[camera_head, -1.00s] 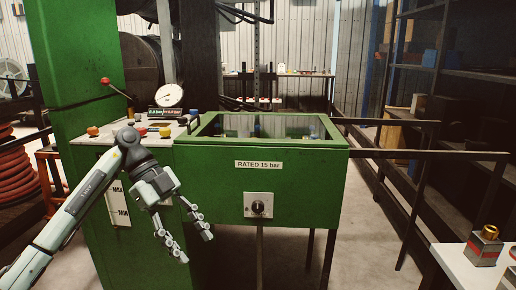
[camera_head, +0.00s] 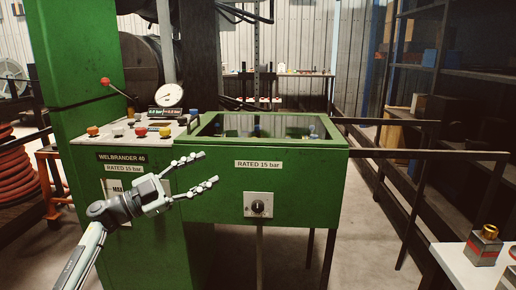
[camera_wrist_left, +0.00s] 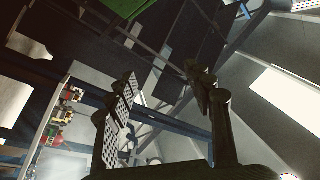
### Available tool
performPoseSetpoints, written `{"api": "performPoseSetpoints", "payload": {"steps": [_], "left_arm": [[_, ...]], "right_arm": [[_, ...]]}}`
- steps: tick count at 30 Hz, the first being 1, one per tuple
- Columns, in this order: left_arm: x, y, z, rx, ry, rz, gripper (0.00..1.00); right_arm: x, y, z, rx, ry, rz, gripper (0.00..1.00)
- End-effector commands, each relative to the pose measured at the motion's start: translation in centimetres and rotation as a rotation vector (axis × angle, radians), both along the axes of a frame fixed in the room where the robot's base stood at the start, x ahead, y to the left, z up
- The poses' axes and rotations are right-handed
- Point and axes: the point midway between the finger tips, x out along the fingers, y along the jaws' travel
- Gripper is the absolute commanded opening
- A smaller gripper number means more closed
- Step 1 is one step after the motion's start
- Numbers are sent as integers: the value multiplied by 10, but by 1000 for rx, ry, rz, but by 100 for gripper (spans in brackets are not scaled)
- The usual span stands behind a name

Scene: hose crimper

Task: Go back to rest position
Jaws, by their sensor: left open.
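My left gripper (camera_head: 212,171) is open and empty in the head view. It is in front of the green machine (camera_head: 290,205), left of the black knob (camera_head: 258,207) on its front, with its fingers pointing right. In the left wrist view my left gripper (camera_wrist_left: 165,85) also shows with its two fingers apart and nothing between them. My right gripper is not in view.
The machine's panel carries several coloured buttons (camera_head: 165,132), a gauge (camera_head: 169,95) and a red-knobbed lever (camera_head: 105,82). A white table (camera_head: 462,262) with a brass-topped block (camera_head: 484,247) stands at the lower right. Dark shelves (camera_head: 470,75) stand at the right. Floor shows between machine and table.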

Motion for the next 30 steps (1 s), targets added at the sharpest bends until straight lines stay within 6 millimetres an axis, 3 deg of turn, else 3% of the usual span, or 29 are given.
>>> {"api": "performPoseSetpoints", "payload": {"steps": [1,3,7,9,12,15,22,24,30], "left_arm": [[22,22,19,-75,-40,133,52],[51,59,37,-163,-69,331,52],[94,139,38,-265,-18,703,52],[109,180,21,-280,65,888,52],[119,225,-19,-256,223,1097,52],[118,252,-62,-196,396,1233,52],[92,269,-155,-1,776,1353,52],[79,267,-180,71,890,1353,52],[37,248,-263,137,987,1333,52]], "right_arm": [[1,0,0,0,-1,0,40],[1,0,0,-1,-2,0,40],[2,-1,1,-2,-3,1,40],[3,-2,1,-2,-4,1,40],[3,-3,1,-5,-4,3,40],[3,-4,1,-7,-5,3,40],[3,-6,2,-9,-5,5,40],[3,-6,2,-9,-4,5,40],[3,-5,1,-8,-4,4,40]]}}
